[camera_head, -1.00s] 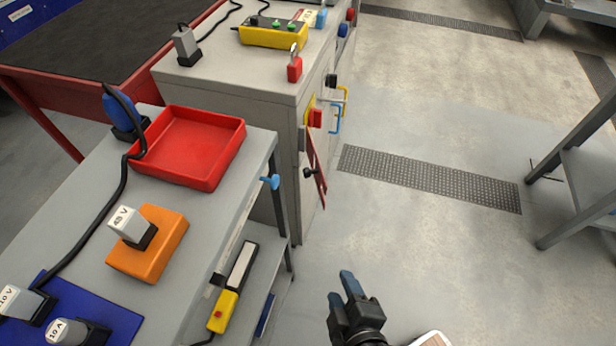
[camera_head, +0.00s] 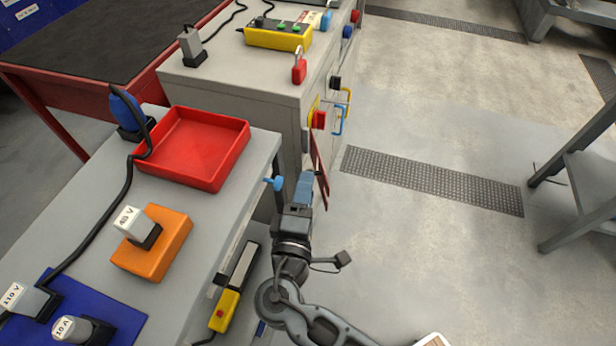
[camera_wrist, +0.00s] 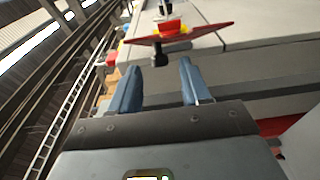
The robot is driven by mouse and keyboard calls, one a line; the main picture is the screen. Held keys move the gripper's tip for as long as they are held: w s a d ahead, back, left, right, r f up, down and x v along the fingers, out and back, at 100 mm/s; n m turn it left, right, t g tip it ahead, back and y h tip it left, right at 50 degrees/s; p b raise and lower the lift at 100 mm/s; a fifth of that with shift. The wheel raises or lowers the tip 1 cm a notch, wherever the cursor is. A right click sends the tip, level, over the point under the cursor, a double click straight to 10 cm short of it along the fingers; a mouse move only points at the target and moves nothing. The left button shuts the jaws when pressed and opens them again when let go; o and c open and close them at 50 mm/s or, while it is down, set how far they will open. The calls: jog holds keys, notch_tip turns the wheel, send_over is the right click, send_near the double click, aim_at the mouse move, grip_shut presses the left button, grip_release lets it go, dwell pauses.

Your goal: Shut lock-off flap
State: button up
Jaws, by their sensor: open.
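The lock-off flap (camera_head: 319,172) is a thin red plate on the side of the grey cabinet, hanging out below a red switch (camera_head: 319,119) with a yellow backing. In the wrist view the flap (camera_wrist: 197,33) stands out edge-on from the cabinet, with a dark knob (camera_wrist: 160,55) under it. The flap stands open, away from the switch. My gripper (camera_head: 304,184) is beside the flap, on its near side. In the wrist view my gripper (camera_wrist: 158,80) is open, its two blue fingers apart and empty, with the knob just beyond the gap between them.
A grey bench with a red tray (camera_head: 198,150) and an orange block (camera_head: 152,245) stands at left, close to my arm. Its blue clamp handle (camera_head: 273,183) juts out near the gripper. A red padlock (camera_head: 299,70) stands on the cabinet (camera_head: 230,82).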

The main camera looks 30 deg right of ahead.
jog(key=shift+x, duration=1.5)
jog(key=shift+c, duration=0.2)
grip_shut()
